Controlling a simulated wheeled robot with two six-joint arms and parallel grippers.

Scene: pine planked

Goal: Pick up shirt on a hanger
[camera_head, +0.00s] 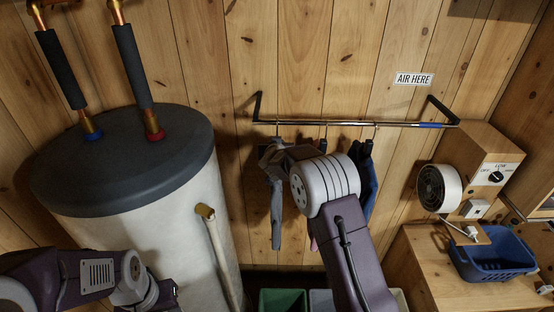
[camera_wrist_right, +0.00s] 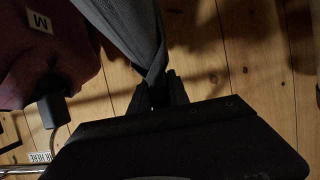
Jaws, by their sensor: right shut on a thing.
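A grey shirt (camera_head: 276,205) hangs at the left end of the wall rail (camera_head: 345,123), under a hanger hook. It also shows as gathered grey cloth in the right wrist view (camera_wrist_right: 145,35). My right gripper (camera_wrist_right: 158,93) is shut on this cloth, with the fabric bunched between its dark fingers. In the head view my right arm reaches up in front of the rail and hides much of the middle garments. A blue garment (camera_head: 369,188) hangs farther right. My left arm is at the lower left, and its fingertips are not visible.
A maroon garment (camera_wrist_right: 50,55) with an M tag hangs close beside my right gripper. A large water heater (camera_head: 140,200) stands left. A fan heater (camera_head: 439,188) and blue basket (camera_head: 492,258) are at the right. Bins, including a green one (camera_head: 282,301), stand below the rail.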

